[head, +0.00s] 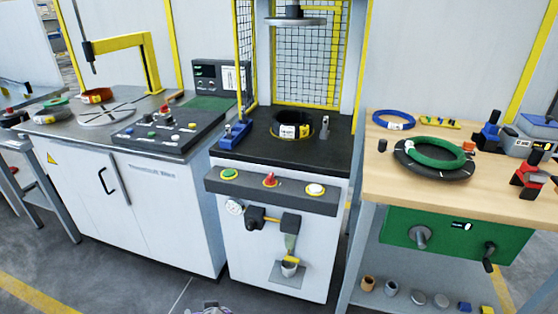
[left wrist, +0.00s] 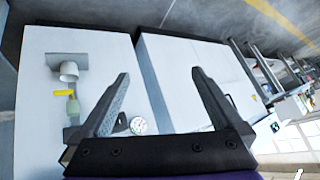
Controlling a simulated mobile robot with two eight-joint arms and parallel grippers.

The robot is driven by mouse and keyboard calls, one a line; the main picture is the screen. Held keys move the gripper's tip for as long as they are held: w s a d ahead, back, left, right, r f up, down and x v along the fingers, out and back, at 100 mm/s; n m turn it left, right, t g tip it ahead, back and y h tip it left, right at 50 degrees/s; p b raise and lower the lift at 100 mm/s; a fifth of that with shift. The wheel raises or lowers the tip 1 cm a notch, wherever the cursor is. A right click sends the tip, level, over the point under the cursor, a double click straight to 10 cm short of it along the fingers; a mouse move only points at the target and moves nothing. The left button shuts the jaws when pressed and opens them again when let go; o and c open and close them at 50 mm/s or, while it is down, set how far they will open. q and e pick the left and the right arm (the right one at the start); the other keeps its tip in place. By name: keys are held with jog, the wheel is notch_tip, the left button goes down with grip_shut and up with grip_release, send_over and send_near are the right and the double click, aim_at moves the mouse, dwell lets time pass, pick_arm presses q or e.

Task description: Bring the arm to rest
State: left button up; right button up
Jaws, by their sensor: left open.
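My left gripper (left wrist: 160,76) shows in the left wrist view with its two dark fingers spread wide and nothing between them. The fingers appear apart from these fronts. A small grey and dark part shows at the bottom edge of the head view, too cut off to identify. My right gripper is in neither view.
The wrapping machine (head: 290,250) stands in the middle, with a gauge (head: 234,207) on its front. The control bench (head: 150,200) is at left. The wooden table (head: 400,180) at right holds a green coil (head: 436,147) on a black coil and a blue coil (head: 393,118). Floor shows in front.

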pick_arm(q)
jog(key=s+d+r+m+g+h, duration=0.1)
jog(key=s+h, duration=0.1)
jog(key=s, duration=0.8)
jog(key=s+r+m+g+h, duration=0.1)
jog(key=s+g+h, duration=0.1)
jog(key=s, duration=0.9)
notch_tip(320, 180, up, 26)
jog(key=w+t+p, duration=0.1)
jog(key=p, duration=2.2)
jog(key=shift+w, duration=0.2)
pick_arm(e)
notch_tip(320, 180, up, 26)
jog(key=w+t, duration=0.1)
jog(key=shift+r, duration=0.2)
pick_arm(q)
jog(key=shift+s+r, duration=0.1)
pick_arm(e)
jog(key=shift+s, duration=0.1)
